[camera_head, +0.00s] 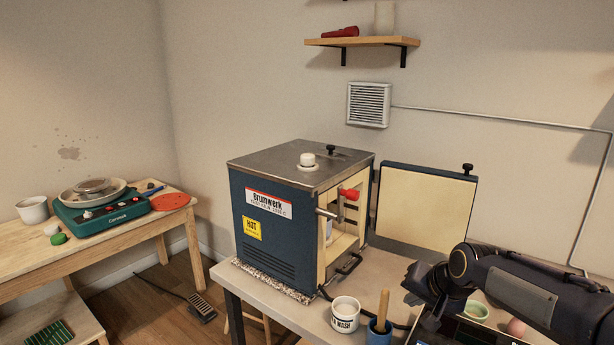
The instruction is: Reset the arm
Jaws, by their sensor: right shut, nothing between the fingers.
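My right arm comes in from the right edge at the lower right. Its dark gripper (416,283) is shut and empty, above the front right part of the kiln table (272,312). It is to the right of the wooden-handled tool (383,308) in a blue cup (379,333) and touches nothing that I can make out. My left gripper is not in view.
A blue kiln (262,268) stands on the table with its front opening facing right. Its door panel (424,212) stands open at the back. A white cup (345,312) is near the front edge. A pottery wheel (102,212) is on the left bench.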

